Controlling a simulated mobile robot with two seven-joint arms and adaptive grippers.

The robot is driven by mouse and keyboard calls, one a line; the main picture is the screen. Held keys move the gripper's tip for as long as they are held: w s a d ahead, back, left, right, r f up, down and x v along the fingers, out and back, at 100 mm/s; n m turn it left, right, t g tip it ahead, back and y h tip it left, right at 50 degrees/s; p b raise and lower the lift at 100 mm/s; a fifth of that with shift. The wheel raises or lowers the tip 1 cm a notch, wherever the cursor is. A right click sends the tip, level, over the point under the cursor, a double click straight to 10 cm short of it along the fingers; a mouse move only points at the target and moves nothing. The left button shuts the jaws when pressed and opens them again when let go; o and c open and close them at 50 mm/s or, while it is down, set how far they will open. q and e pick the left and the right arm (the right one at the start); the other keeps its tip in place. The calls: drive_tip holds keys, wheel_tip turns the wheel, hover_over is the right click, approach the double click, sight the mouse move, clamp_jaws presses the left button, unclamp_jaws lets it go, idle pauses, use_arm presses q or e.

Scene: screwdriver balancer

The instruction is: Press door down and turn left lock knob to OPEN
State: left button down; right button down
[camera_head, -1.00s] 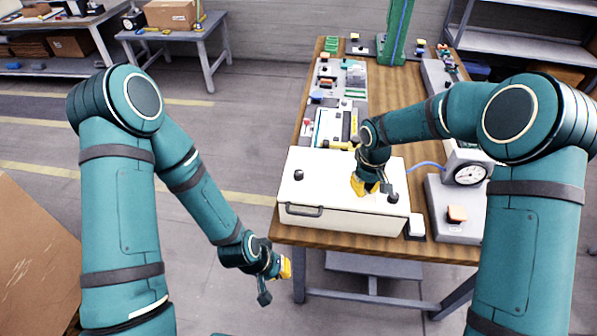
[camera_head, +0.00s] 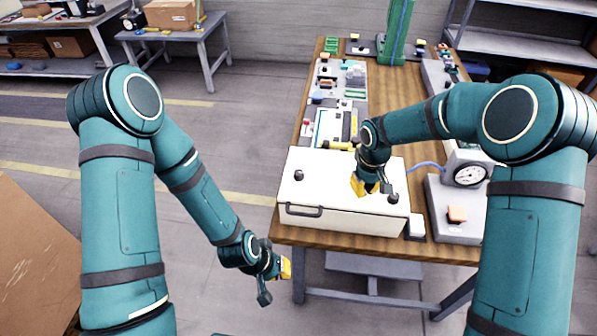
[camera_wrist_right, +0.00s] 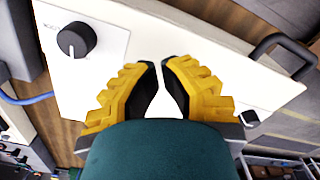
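The white box with its door (camera_head: 345,180) on top sits on the near end of the workbench. A black left lock knob (camera_head: 298,175) stands on it at the left and a black right knob (camera_head: 392,198) at the right. In the right wrist view, the right knob (camera_wrist_right: 76,40) has a white mark, and the left knob (camera_wrist_right: 250,118) is partly hidden by a finger. My right gripper (camera_head: 367,190) points down over the door, between the knobs, nearer the right one. Its yellow fingers (camera_wrist_right: 162,68) are narrowly apart and empty; contact with the door is unclear. My left gripper (camera_head: 280,281) hangs left of the bench.
A dark handle (camera_head: 304,211) is on the box's front face. A device with a gauge (camera_head: 469,174) and orange button (camera_head: 457,214) stands right of the box. Trays and parts (camera_head: 335,125) lie behind it.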

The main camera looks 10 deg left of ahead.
sight(362, 199)
drive_tip(key=shift+f, duration=0.2)
drive_tip(key=shift+f+b, duration=0.35)
drive_tip(key=shift+b, duration=0.05)
drive_tip(key=shift+f+b, duration=0.95)
drive_tip(key=shift+f, duration=0.35)
